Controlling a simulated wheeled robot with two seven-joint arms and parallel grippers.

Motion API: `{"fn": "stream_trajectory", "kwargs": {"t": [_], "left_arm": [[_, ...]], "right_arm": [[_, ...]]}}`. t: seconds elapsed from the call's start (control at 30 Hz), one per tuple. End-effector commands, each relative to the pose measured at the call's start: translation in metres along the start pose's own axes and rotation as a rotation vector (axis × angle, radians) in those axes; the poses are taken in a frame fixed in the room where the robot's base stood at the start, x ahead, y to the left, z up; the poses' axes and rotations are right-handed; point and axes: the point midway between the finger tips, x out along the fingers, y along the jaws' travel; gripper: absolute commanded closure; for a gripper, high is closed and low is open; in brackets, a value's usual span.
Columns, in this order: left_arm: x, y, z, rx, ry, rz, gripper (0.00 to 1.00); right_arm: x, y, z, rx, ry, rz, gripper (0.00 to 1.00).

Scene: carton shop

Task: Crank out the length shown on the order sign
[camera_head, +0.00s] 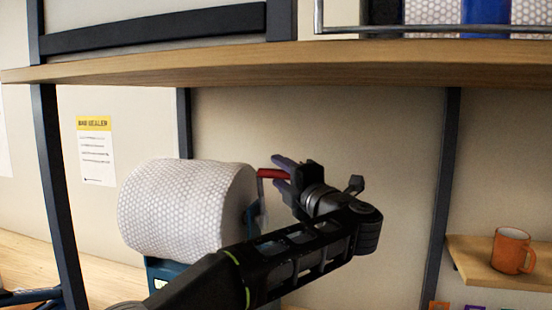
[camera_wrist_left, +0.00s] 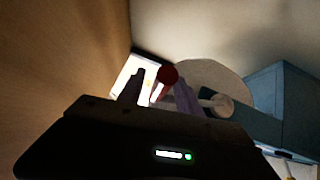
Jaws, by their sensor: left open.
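A large roll of white bubble wrap (camera_head: 180,208) sits on a blue stand (camera_head: 160,272) under the shelf. A crank with a red handle (camera_head: 272,173) is at the roll's right end. My left gripper (camera_head: 283,172) is open at the red handle, its fingers close to the handle's right end. In the left wrist view the red handle (camera_wrist_left: 167,76) shows end-on between the two fingers; whether they touch it cannot be told. The roll's end (camera_wrist_left: 210,82) and the stand (camera_wrist_left: 280,95) lie behind it. My right gripper is not in view. No order sign with a readable length shows.
A wooden shelf (camera_head: 300,66) runs just above my left arm, with dark metal posts (camera_head: 441,200) below it. A notice with a yellow header (camera_head: 95,150) hangs on the wall. An orange mug (camera_head: 511,250) stands on a small wooden shelf (camera_head: 480,265) at right.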

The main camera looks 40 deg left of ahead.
Motion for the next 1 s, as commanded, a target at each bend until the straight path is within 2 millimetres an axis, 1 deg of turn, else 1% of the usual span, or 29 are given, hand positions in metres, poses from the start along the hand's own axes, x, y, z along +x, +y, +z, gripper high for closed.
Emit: {"fn": "stream_trajectory", "kwargs": {"t": [0.03,0.1,0.2,0.53,1.0], "left_arm": [[0.009,0.003,0.000,0.003,0.003,-0.001,0.59],[0.017,0.002,0.000,0.001,0.003,0.000,0.59],[0.023,0.001,0.000,0.000,0.001,0.000,0.59],[0.025,0.000,0.000,-0.001,0.000,0.000,0.59],[0.025,-0.001,0.000,0.000,0.000,0.000,0.97]], "right_arm": [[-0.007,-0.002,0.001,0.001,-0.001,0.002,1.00],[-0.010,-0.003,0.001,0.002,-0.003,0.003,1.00],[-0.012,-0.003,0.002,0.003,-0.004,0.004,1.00],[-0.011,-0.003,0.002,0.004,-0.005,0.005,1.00],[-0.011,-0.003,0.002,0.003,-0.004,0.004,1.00]]}}
